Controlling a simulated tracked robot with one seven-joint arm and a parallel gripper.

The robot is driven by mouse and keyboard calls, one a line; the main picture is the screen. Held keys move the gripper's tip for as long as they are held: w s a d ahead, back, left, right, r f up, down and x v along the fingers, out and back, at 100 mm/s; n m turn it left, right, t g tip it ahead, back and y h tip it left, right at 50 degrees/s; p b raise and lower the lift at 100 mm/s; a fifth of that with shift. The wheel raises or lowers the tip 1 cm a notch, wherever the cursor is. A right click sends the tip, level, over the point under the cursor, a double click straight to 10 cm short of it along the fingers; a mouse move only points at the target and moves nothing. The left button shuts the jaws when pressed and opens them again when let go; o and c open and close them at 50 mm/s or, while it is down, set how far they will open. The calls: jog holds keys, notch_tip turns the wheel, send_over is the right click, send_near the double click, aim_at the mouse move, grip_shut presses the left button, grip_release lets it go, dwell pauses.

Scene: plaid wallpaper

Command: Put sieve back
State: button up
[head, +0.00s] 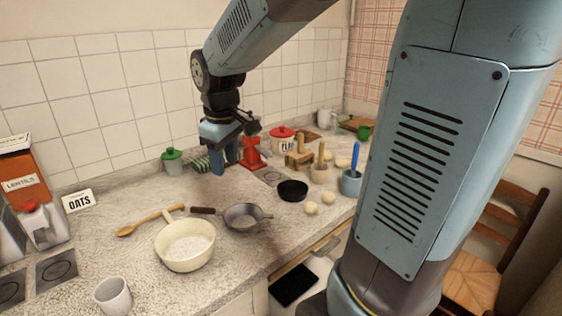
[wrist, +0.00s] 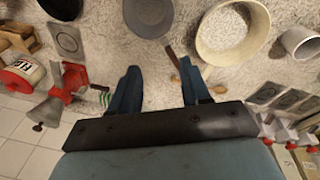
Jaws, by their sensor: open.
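The sieve (head: 243,218) is a grey round bowl with a dark brown handle. It lies on the speckled counter (head: 95,255), just right of the cream bowl (head: 186,250), with its handle pointing left. In the wrist view the sieve (wrist: 148,16) is at the top middle, and its handle (wrist: 172,56) points down toward the gap between my fingers. My gripper (head: 226,164) is open and empty, above the counter behind the sieve and apart from it. Its two blue fingers also show spread in the wrist view (wrist: 160,85).
A wooden spoon (head: 145,223) lies left of the sieve handle. A red grinder (head: 252,153) and a green-lidded jar (head: 173,162) stand near the tiled wall. A white mug (head: 113,295) is at front left.

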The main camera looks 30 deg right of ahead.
jog(key=s+d+r+m+t, duration=0.1)
jog(key=s+d+r+m, duration=0.1)
jog(key=s, duration=0.5)
jog(key=s+d+r+m+t, duration=0.2)
jog(key=s+d+m, duration=0.2)
jog(key=s, duration=0.4)
jog(key=shift+s+d+r+m+t, duration=0.3)
jog(key=shift+d+r+m, duration=0.1)
jog(key=shift+m, duration=0.4)
jog(key=shift+s, duration=0.1)
